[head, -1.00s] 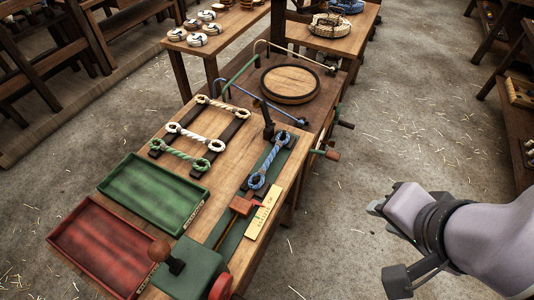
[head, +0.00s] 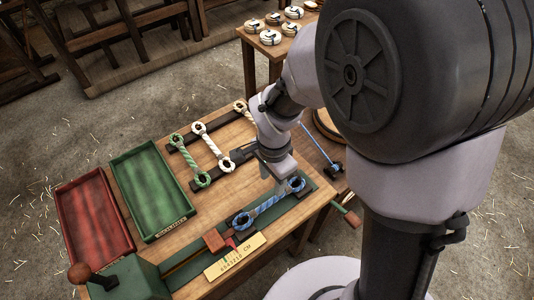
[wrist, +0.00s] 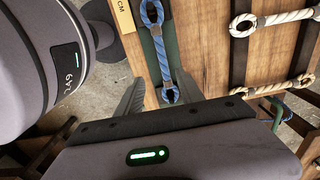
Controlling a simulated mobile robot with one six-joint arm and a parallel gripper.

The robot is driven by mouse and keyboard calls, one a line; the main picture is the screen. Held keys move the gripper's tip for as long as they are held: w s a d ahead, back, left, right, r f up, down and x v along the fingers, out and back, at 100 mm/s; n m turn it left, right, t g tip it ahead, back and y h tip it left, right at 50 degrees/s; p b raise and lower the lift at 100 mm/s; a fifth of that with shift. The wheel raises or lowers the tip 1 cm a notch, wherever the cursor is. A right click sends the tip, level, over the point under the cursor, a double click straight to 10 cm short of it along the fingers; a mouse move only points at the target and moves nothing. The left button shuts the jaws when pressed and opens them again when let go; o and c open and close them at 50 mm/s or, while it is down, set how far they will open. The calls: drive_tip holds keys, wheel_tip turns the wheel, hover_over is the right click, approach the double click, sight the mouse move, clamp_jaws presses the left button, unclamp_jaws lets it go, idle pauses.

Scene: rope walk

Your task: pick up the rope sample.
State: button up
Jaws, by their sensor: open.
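A blue-and-white rope sample (head: 266,207) with an eye at each end lies along the green bed (head: 214,246) of the bench device. In the wrist view the rope (wrist: 163,50) runs up and down the picture, its near eye between my fingers. My gripper (head: 278,182) is open and empty, over the right-hand eye of the rope. In the wrist view its two fingers (wrist: 160,88) stand apart on either side of the bed. I see no contact with the rope, but the height gap is hard to judge.
Green, white and tan rope pieces (head: 206,140) lie on dark rails at the back. A green tray (head: 168,232) and a red tray (head: 128,246) are at left. A yellow scale plate (head: 236,258) lies beside the bed.

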drive_tip(key=b, duration=0.2)
hover_over(271, 201)
drive_tip(key=f, duration=0.7)
drive_tip(key=shift+s+f, duration=0.2)
drive_tip(key=shift+s, duration=0.1)
drive_tip(key=f+b, duration=0.2)
drive_tip(key=f, duration=0.1)
drive_tip(key=f+b, duration=0.1)
drive_tip(key=f, duration=0.1)
drive_tip(key=shift+w+f, duration=0.1)
drive_tip(key=shift+w, duration=0.2)
clamp_jaws()
